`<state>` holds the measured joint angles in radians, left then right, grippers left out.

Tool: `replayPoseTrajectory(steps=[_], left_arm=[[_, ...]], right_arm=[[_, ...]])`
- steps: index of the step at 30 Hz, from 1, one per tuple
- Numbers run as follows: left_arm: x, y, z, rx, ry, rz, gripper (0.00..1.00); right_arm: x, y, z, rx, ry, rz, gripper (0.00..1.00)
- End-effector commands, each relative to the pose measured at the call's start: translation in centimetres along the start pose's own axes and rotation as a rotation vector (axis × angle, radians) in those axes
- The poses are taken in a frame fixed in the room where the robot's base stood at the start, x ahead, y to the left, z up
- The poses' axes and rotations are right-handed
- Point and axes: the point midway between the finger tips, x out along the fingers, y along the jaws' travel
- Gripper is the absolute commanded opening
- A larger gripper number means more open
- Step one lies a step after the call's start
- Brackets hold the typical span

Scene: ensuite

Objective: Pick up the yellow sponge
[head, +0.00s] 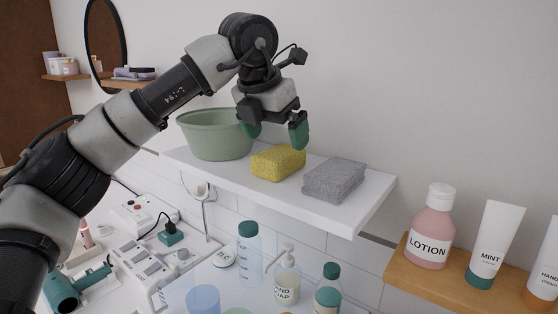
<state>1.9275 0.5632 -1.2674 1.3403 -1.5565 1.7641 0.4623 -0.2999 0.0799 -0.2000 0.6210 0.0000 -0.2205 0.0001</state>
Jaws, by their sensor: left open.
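A yellow sponge (278,163) lies on the white wall shelf (330,218), between a green basin and a grey sponge. My left gripper (275,137) is above the yellow sponge, pointing down. Its two green fingertips are apart, with nothing visible between them. The fingertips look slightly higher than the sponge's top; whether they touch it cannot be told. The right gripper is not in view.
The green basin (215,137) stands left of the sponge and the grey sponge (335,180) lies close on its right. A wooden shelf (450,278) at right holds a lotion bottle (430,228) and tubes. Bottles and power strips crowd the area below.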

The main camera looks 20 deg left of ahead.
Motion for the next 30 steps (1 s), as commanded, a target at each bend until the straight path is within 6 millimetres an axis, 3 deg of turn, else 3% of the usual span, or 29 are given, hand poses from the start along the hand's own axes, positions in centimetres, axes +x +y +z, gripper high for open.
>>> replayPoseTrajectory(steps=[15, 30], left_arm=[[5.5, 0.5, -0.4, -0.001, 0.000, -0.001, 0.99], [5.7, 0.5, -0.5, -0.001, 0.000, -0.001, 0.96]], right_arm=[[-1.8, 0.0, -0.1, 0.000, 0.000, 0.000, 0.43], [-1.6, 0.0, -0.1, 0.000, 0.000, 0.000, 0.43]])
